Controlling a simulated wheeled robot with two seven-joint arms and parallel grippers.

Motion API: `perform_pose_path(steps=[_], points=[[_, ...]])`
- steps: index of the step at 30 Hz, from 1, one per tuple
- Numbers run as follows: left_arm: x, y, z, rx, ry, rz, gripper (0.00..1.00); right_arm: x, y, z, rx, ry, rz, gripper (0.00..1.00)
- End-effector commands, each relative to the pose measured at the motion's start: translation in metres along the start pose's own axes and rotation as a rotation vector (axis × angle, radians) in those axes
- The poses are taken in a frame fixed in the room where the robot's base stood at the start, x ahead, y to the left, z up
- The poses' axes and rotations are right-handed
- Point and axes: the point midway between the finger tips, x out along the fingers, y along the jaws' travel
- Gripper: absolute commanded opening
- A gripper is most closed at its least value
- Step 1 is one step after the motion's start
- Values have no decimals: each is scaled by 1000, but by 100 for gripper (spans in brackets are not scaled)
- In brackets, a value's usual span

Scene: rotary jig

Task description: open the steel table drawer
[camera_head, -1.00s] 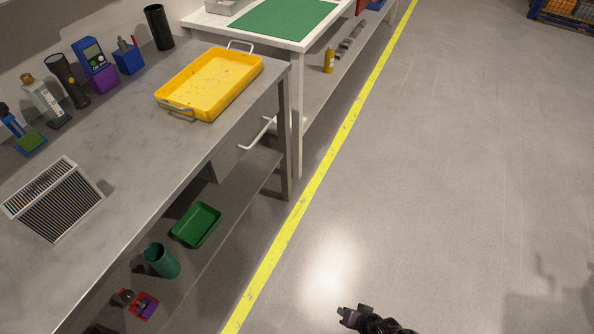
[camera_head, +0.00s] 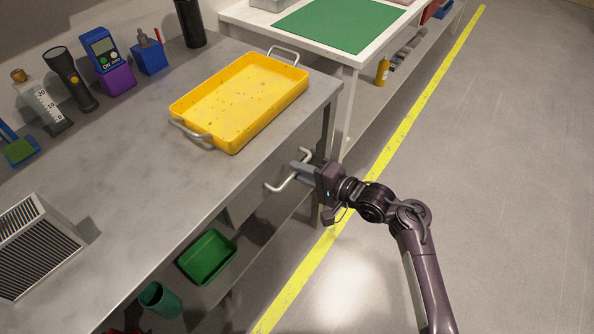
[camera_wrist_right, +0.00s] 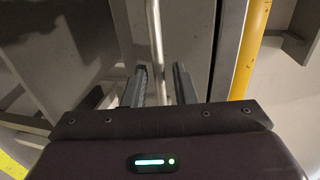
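The steel table (camera_head: 110,185) stands on the left, with its drawer front (camera_head: 245,202) under the far end of its top. The drawer looks closed. Its pale bar handle (camera_head: 283,183) sticks out from the front. My right gripper (camera_head: 299,172) is at the handle, reaching in from the right, and partly covers it. In the right wrist view the handle bar (camera_wrist_right: 157,50) runs between the two spread fingers (camera_wrist_right: 162,85), with a gap to the right finger; contact with the left finger is unclear. My left gripper is not in view.
A yellow tray (camera_head: 240,100) sits on the tabletop above the drawer. A green bin (camera_head: 207,257) and a green cup (camera_head: 160,299) are on the lower shelf. A white table (camera_head: 345,55) adjoins at the back. The floor (camera_head: 500,200) at right is clear.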

Motion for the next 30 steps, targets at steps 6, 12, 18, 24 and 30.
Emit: perform_pose_path(steps=[6,12,18,24,30], points=[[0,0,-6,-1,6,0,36,16,0,0,0,0,2,25],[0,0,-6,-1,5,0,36,16,0,0,-1,1,2,25],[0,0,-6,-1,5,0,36,16,1,0,-1,1,2,4],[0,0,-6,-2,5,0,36,16,1,0,-1,1,2,0],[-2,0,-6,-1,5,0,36,15,1,0,-1,1,3,0]])
